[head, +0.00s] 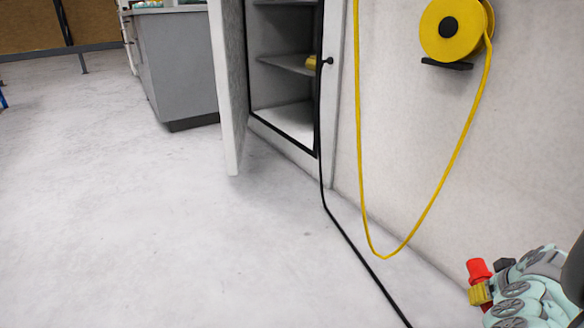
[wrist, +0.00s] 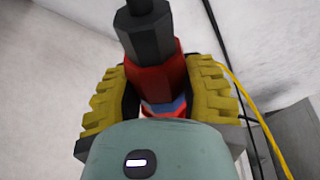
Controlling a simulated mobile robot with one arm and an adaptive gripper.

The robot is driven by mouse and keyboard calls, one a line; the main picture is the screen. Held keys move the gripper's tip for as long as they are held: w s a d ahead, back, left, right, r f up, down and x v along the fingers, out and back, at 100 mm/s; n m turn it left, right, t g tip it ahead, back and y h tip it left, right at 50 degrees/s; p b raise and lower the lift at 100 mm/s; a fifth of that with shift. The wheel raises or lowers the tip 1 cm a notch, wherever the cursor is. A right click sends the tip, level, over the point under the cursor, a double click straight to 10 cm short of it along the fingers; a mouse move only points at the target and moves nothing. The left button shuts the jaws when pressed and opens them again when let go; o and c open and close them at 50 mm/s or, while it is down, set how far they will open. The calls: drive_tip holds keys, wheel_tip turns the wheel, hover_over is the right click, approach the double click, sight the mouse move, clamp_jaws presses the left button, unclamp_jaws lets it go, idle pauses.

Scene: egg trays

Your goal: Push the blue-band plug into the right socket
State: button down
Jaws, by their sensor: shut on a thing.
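The blue-band plug (wrist: 155,72) is red with a dark grey end pointing up in the wrist view. A blue and pale band shows low on it, partly hidden by the gripper body. My gripper (wrist: 160,95) is shut on it, with a yellow ridged finger on each side. In the head view my gripper (head: 482,290) is at the lower right, and the red plug (head: 478,270) sticks up from it. I see no socket that I can identify in either view.
An open cabinet (head: 285,62) with shelves stands by the wall, its door (head: 229,90) swung out. A yellow reel (head: 452,30) hangs on the wall with its yellow hose (head: 366,200) looping down. A black cable (head: 355,250) runs along the floor. The floor at left is clear.

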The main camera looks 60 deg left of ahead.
drive_tip(key=d+r+m+t+h+p, duration=0.1)
drive_tip(key=d+r+m, duration=0.25)
drive_tip(key=r, duration=0.35)
drive_tip(key=s+d+r+m+h, duration=0.1)
drive_tip(key=d+r+m, duration=0.25)
drive_tip(key=r, duration=0.35)
drive_tip(key=d+r+m+t+h+p, duration=0.1)
drive_tip(key=d+r+m, duration=0.25)
drive_tip(key=r, duration=0.35)
drive_tip(key=s+r+p, duration=0.2)
drive_tip(key=r+p, duration=4.9)
drive_tip(key=r, duration=0.1)
drive_tip(key=s+r+p, duration=0.1)
drive_tip(key=r+p, duration=5.1)
drive_tip(key=shift+s+d+n, duration=0.35)
drive_tip(key=shift+n, duration=0.1)
